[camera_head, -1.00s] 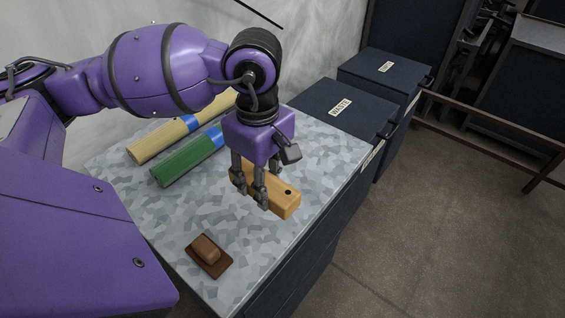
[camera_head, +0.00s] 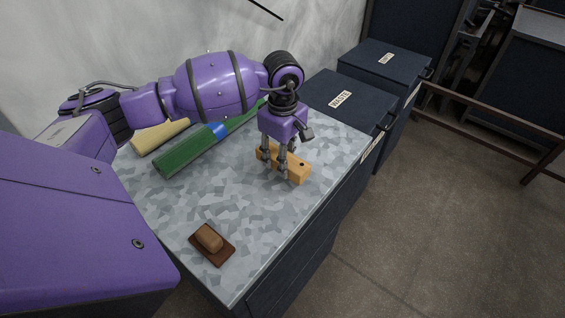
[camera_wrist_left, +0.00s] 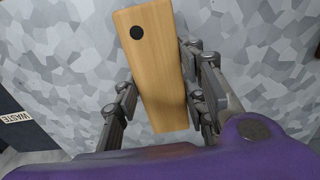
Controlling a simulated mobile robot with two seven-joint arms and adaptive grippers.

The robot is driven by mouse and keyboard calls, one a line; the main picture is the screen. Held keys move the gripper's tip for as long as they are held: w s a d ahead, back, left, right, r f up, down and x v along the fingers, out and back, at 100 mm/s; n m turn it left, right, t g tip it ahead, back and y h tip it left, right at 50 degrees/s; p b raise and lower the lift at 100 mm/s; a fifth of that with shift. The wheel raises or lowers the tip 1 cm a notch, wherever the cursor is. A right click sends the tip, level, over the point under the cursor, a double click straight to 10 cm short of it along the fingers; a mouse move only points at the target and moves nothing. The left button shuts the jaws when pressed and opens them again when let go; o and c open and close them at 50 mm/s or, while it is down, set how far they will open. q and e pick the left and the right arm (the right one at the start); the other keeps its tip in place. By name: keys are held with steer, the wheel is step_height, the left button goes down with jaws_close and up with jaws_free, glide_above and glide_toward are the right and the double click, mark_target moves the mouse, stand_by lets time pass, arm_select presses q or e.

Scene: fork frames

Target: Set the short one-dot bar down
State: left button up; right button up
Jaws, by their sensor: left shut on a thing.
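The short one-dot bar (camera_head: 298,170) is a light-wood block with one black dot near its end. My left gripper (camera_head: 275,168) is shut on it from above, with its fingers on either side. In the left wrist view the bar (camera_wrist_left: 158,62) lies between the fingers of the gripper (camera_wrist_left: 160,108), its dotted end pointing away. The bar is close over the speckled grey worktop (camera_head: 230,205), near its right edge; I cannot tell whether it touches. My right gripper is not in view.
A green bar with a blue band (camera_head: 190,155) and a pale wooden bar (camera_head: 158,136) lie at the back left. A brown block on a dark base (camera_head: 209,240) sits at the front. A dark WASTE box (camera_head: 335,85) stands beyond. The worktop's middle is clear.

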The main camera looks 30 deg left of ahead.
arm_select(q)
steer(key=shift+s+f, duration=0.1)
steer(key=shift+f, duration=1.1)
steer(key=shift+f, duration=0.2)
steer(key=o, duration=1.2)
steer(key=shift+r, duration=0.1)
step_height(320, 180, up, 12)
steer(key=shift+r, duration=0.15)
